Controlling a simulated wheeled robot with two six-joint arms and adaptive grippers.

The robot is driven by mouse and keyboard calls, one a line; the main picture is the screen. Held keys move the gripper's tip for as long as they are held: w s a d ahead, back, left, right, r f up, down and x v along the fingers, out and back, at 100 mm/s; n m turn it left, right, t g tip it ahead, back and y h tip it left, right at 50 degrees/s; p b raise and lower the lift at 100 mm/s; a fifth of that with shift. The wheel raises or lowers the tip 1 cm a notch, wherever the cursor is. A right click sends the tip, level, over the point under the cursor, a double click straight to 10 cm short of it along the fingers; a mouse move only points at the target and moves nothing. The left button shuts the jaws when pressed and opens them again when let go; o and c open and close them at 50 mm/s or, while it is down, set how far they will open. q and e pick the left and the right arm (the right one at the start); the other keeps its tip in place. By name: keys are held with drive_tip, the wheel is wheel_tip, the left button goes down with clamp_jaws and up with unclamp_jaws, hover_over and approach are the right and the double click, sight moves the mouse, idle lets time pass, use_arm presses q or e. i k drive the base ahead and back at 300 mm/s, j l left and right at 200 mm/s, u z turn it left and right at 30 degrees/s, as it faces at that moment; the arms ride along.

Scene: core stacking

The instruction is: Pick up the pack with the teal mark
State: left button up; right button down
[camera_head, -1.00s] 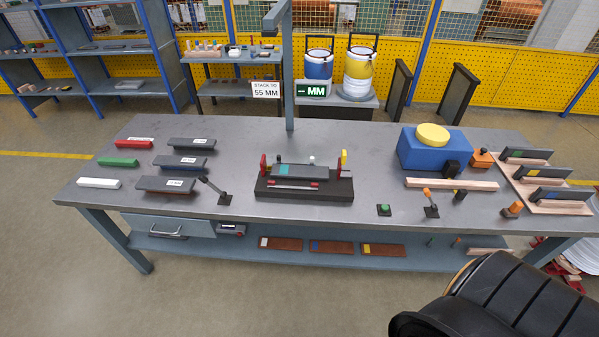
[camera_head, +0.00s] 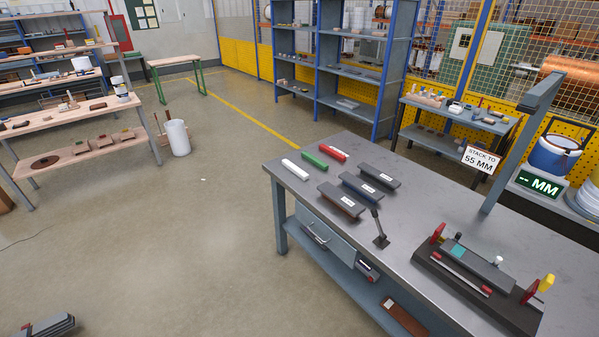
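A dark grey pack with a teal mark (camera_head: 480,265) lies in the black stacking fixture (camera_head: 440,270) at the right of the head view. The fixture has red and yellow end pieces and a red-ended bar along its front. Three labelled dark flat packs, a rear one (camera_head: 380,174), a middle one (camera_head: 360,186) and a front one (camera_head: 341,199), lie on the grey bench (camera_head: 410,215) left of the fixture; no teal shows on them.
White (camera_head: 295,169), green (camera_head: 314,159) and red (camera_head: 332,152) bars lie at the bench's left end. A post carries a "stack to 55 mm" sign (camera_head: 480,160). The floor left of the bench is open.

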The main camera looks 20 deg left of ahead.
sight(504, 283)
drive_tip(key=i+l+z, duration=0.3)
drive_tip(key=i, duration=0.2)
drive_tip(key=i+j+z, duration=0.1)
drive_tip(key=i+z, duration=0.2)
drive_tip(key=i, duration=0.25)
drive_tip(key=k+l+z, duration=0.2)
drive_tip(key=i+j+u, duration=0.2)
drive_tip(key=i, duration=0.05)
